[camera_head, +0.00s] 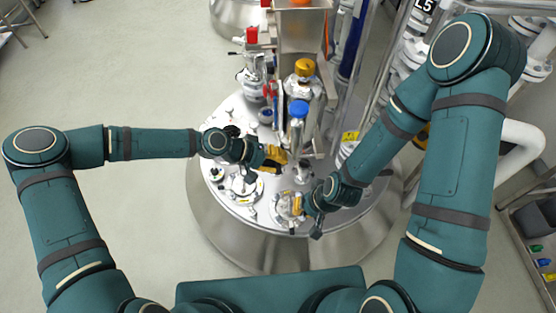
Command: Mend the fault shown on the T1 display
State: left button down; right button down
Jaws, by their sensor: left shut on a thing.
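A round steel reactor vessel lid (243,112) with several fittings fills the middle of the head view. My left gripper (278,157) has yellow fingertips and is over the lid, just left of the foot of a blue-capped column (298,125). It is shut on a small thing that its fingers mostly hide. My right gripper (298,205) is low at a round metal fitting (284,209) near the lid's front edge. Its jaws are too small and covered to tell whether they are open or touching it. I cannot make out a T1 display.
A gold-capped fitting (305,68), a red-topped valve (252,35) and a steel hopper (302,32) crowd the lid's back. Vertical pipes (385,60) stand at the right. A shelf with coloured items (543,262) is at the far right.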

pick_arm(q)
jog(key=c, duration=1)
grip_release()
jog(key=shift+o, duration=0.2)
jog(key=shift+a, duration=0.15)
jog(key=v, duration=1.1)
jog(key=shift+a+r, duration=0.25)
jog(key=shift+a, duration=0.1)
